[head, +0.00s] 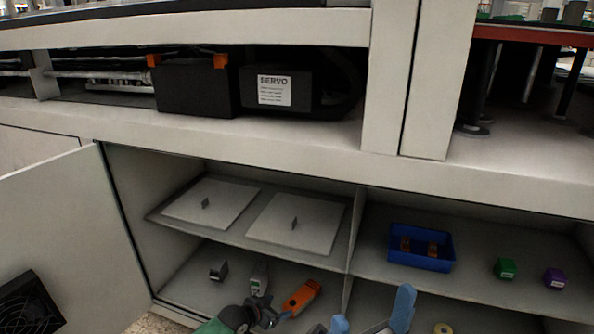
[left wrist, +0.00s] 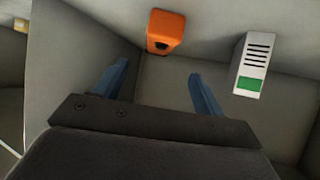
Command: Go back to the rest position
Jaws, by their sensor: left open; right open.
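A small grey block (head: 218,270) sits on the lower left shelf. Two flat panels (head: 296,223) lie on the upper left shelf. A blue bin (head: 421,264), a green cube (head: 505,268) and a purple cube (head: 554,279) are right. An open door (head: 60,215) stands left.

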